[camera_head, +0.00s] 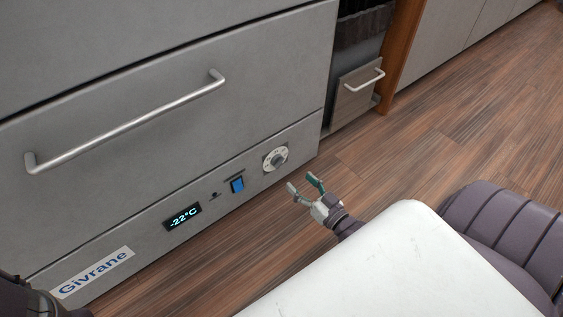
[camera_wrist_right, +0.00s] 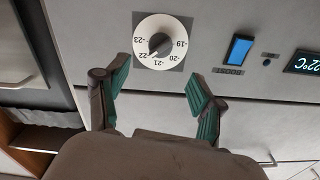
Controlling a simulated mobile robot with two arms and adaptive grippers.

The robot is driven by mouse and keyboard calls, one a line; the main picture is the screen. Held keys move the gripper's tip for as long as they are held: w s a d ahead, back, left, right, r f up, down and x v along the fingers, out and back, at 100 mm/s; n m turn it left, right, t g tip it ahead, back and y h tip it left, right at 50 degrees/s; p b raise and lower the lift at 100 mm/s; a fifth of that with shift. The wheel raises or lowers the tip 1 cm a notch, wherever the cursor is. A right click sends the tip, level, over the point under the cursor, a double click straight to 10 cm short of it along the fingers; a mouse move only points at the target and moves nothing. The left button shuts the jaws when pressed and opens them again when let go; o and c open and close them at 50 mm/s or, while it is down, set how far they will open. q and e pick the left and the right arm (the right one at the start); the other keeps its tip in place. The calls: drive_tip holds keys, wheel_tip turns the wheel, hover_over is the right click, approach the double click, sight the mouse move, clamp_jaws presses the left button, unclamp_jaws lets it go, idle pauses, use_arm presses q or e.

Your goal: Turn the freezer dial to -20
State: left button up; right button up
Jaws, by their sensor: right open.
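The freezer dial (camera_head: 276,158) is a round white knob on a square plate, low on the grey freezer front. In the right wrist view the dial (camera_wrist_right: 158,28) appears upside down with marks from -19 to -23, and its dark pointer seems to point towards -22. The display (camera_head: 183,217) reads -22°C. My right gripper (camera_head: 302,183) is open and empty, in front of the dial and apart from it. Its two green-padded fingers (camera_wrist_right: 157,78) are spread below the dial in the wrist view. Only part of my left arm shows at the lower left; its gripper is out of view.
A blue switch (camera_head: 237,185) sits between the dial and the display. A long drawer handle (camera_head: 130,123) sticks out above. A small cabinet drawer (camera_head: 356,94) stands at the back right. The wooden floor (camera_head: 440,140) to the right is clear.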

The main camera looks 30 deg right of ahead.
sight(281, 164)
drive_tip(key=w+b, duration=0.1)
drive_tip(key=w, duration=0.1)
drive_tip(key=w+b, duration=0.1)
drive_tip(key=w, duration=0.2)
drive_tip(key=w+b, duration=0.1)
drive_tip(key=w, duration=0.1)
drive_tip(key=shift+w+a+f+b, duration=0.15)
drive_tip(key=shift+w+a+b, duration=0.15)
drive_tip(key=shift+w, duration=0.65)
